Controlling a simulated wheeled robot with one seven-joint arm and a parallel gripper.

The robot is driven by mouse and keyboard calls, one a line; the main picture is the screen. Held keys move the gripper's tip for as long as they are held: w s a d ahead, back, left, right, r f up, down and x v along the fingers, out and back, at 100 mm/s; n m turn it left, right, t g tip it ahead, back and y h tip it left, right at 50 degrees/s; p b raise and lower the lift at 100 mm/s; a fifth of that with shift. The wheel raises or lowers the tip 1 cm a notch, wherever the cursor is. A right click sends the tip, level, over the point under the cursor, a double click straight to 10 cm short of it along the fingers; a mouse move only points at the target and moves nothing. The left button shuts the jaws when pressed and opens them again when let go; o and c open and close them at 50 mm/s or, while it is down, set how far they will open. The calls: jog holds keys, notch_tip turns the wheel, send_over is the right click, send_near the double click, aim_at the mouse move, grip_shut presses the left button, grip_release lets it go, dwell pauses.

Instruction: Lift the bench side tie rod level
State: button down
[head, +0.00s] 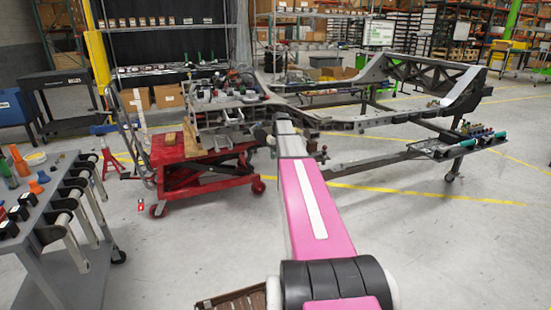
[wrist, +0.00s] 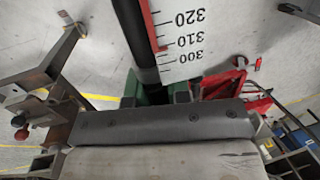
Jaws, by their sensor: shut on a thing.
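A white height scale (wrist: 185,25) with a red edge stands close beside the rod. Its marks 300, 310 and 320 appear upside down. In the head view my pink arm hides the gripper and rod. I cannot tell there whether the rod is level.
A grey vehicle chassis (head: 345,126) stands at centre and right. A red lift table (head: 205,172) is left of my arm. A grey cart (head: 45,240) with tools stands at the near left. A side tray (head: 440,151) holds green-handled parts.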

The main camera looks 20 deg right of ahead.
jog(key=c, duration=1.1)
grip_release()
jog(key=shift+r, duration=0.15)
jog(key=v, duration=1)
jog(key=shift+d+r, duration=0.1)
jog(key=shift+r, duration=0.3)
